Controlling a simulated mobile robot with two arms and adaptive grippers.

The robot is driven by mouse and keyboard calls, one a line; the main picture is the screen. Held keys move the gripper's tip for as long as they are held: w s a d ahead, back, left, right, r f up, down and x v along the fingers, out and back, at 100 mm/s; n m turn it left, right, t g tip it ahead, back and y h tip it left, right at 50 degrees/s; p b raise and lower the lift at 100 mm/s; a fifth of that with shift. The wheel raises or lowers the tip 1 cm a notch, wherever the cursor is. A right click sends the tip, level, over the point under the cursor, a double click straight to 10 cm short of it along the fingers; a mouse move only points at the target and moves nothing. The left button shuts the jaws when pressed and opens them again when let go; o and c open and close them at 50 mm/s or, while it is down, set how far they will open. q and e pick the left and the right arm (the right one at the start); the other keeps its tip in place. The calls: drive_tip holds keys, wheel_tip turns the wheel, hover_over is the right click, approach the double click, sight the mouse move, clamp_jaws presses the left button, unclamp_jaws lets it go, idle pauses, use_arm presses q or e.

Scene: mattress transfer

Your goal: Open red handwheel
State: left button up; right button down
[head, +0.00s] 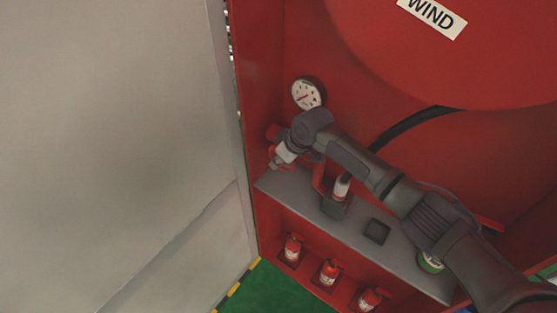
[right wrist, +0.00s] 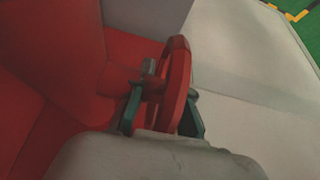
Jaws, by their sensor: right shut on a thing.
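The red handwheel (right wrist: 178,85) shows in the right wrist view, edge-on, with a short red stem on its left side. My right gripper (right wrist: 162,108) is shut on the handwheel, one dark finger on each side of its rim. In the head view the right gripper (head: 279,160) is at the left inner side of the red cabinet, below the round gauge (head: 307,94). There the handwheel (head: 273,133) is mostly hidden behind the gripper and wrist. My left gripper is not in view.
A grey shelf (head: 402,253) crosses the red cabinet (head: 262,60) below my right arm. Several small red extinguishers (head: 330,271) stand beneath it. A large red reel (head: 470,60) and a black hose (head: 410,124) are above. A large grey panel (head: 110,130) stands at the left.

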drive_tip(key=shift+t+y+b, duration=0.3)
drive_tip(key=shift+t+y, duration=0.1)
drive_tip(key=shift+y, duration=0.2)
drive_tip(key=shift+w+a+t+y+b, duration=0.1)
drive_tip(key=shift+t+y+b, duration=0.5)
drive_tip(key=shift+y+b, duration=0.35)
drive_tip(key=shift+r+t+y+b, duration=0.1)
drive_tip(key=shift+t+y+b, duration=0.45)
drive_tip(key=shift+b, duration=0.7)
drive_tip(key=shift+w+a+r+t+y+b, duration=0.1)
drive_tip(key=shift+r+t+y+b, duration=0.25)
drive_tip(key=shift+b, duration=0.25)
drive_tip(key=c, duration=1.1)
unclamp_jaws()
drive_tip(key=shift+d+r, duration=0.1)
drive_tip(key=shift+d, duration=0.15)
drive_tip(key=v, duration=0.7)
